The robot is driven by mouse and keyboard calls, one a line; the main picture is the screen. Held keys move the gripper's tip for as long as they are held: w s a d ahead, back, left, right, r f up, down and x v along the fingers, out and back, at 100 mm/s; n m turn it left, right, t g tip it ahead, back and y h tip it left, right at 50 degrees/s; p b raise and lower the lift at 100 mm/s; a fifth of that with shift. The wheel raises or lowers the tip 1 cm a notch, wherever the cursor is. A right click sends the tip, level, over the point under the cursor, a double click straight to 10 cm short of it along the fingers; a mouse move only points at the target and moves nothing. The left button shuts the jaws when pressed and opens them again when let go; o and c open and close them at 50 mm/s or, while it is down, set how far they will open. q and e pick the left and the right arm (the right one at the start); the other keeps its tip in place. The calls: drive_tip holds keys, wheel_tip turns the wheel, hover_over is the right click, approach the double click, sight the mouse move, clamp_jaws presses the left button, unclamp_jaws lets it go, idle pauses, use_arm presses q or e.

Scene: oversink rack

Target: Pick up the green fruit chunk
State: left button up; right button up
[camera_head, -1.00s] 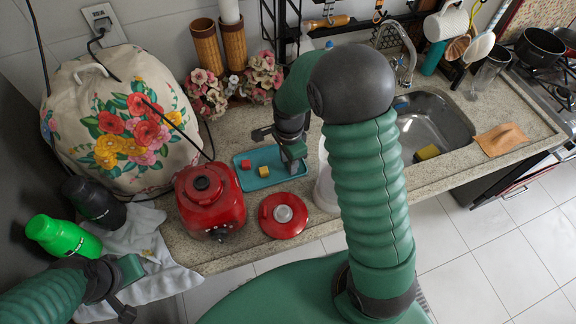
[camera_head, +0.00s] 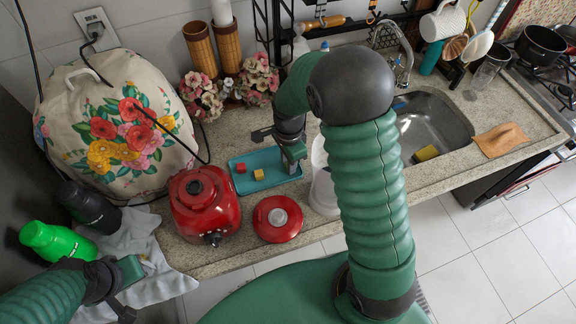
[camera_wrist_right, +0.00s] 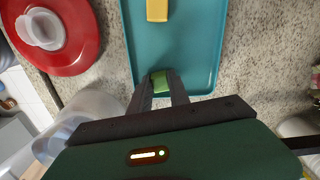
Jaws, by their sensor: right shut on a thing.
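The green fruit chunk (camera_wrist_right: 161,82) shows in the right wrist view between the fingertips of my right gripper (camera_wrist_right: 160,84), which is shut on it. The chunk is at the near end of the teal tray (camera_wrist_right: 200,60); whether it touches the tray is hard to tell. In the head view the right gripper (camera_head: 291,166) is over the right end of the tray (camera_head: 246,187) and hides the chunk. My left gripper (camera_head: 125,295) is at the lower left, away from the tray; its fingers do not show clearly.
On the tray lie a yellow chunk (camera_head: 258,175) and a red chunk (camera_head: 240,168). A red blender base (camera_head: 205,205) and round red lid (camera_head: 277,219) stand close on the left and front. A clear container (camera_head: 323,190) is just right. The sink (camera_head: 432,130) lies farther right.

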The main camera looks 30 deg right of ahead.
drive_tip(key=shift+d+r+p, duration=0.1)
drive_tip(key=shift+r+p, duration=0.5)
drive_tip(key=shift+r, duration=0.1)
drive_tip(key=r+p, duration=0.2)
drive_tip(key=shift+a+r, duration=0.35)
drive_tip(key=shift+a, duration=0.05)
drive_tip(key=r+p, duration=0.2)
drive_tip(key=p, duration=0.1)
drive_tip(key=shift+d+r, duration=0.25)
drive_tip(key=shift+r, duration=0.15)
drive_tip(key=shift+r+p, duration=0.55)
drive_tip(key=shift+p, duration=0.1)
drive_tip(key=shift+a, duration=0.1)
drive_tip(key=shift+a, duration=0.1)
